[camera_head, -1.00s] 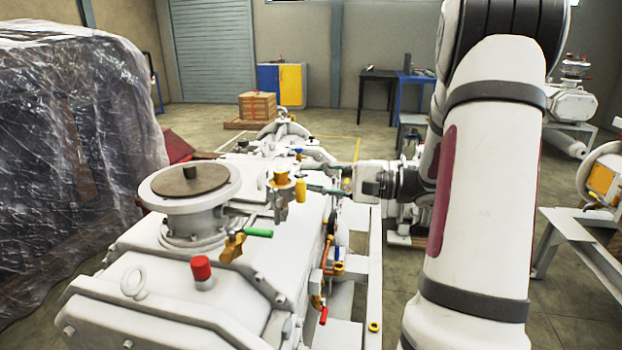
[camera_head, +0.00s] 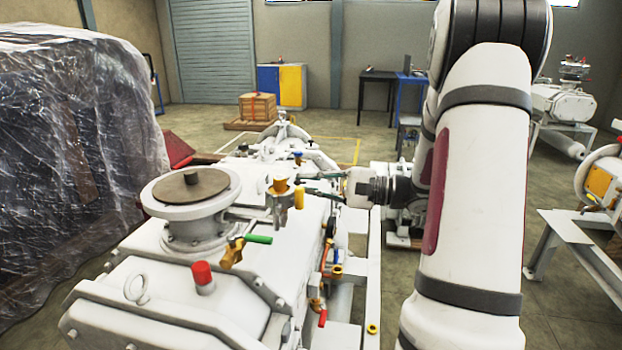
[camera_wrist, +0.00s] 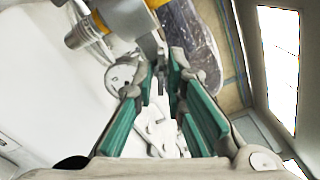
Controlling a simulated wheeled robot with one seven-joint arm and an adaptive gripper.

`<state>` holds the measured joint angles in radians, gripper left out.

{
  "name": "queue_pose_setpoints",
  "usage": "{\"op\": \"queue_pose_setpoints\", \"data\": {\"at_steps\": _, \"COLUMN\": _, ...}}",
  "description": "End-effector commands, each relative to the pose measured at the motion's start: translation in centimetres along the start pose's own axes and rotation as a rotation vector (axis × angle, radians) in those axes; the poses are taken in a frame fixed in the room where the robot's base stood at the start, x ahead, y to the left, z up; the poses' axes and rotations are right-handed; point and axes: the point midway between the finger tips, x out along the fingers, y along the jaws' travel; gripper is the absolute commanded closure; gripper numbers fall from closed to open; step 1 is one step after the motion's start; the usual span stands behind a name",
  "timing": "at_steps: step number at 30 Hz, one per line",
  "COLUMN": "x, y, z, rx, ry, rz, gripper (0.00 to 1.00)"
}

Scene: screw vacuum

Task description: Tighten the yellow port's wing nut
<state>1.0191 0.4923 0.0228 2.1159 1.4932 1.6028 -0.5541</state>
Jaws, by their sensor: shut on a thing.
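The yellow port (camera_head: 280,186) stands on top of the white vacuum pump, with a yellow cap on a grey fitting. In the wrist view its yellow ring (camera_wrist: 84,32) shows at the upper left, next to a grey cylindrical part. My gripper (camera_head: 304,187) reaches in from the right, its fingertips beside the port. In the wrist view, the green-padded fingers (camera_wrist: 166,72) are close together on a small grey piece at the port's side, which I take to be the wing nut. The fingertips and port fitting hide most of it.
A green-handled valve (camera_head: 240,246), a red cap (camera_head: 202,273) and a round flange (camera_head: 160,187) stand on the pump nearer me. Red and yellow fittings line its right side. A plastic-wrapped load (camera_head: 60,130) stands left. The floor behind is fairly open.

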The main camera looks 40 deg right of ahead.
Motion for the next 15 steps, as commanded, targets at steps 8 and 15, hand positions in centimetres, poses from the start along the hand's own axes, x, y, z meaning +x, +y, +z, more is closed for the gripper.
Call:
{"op": "queue_pose_setpoints", "data": {"at_steps": 8, "x": -0.06, "y": -0.11, "z": -0.07, "rx": 0.04, "ry": 0.002, "rz": -0.003, "gripper": 1.0}}
{"op": "queue_pose_setpoints", "data": {"at_steps": 15, "x": -0.07, "y": -0.11, "z": -0.07, "rx": 0.039, "ry": 0.002, "rz": -0.003, "gripper": 0.75}}
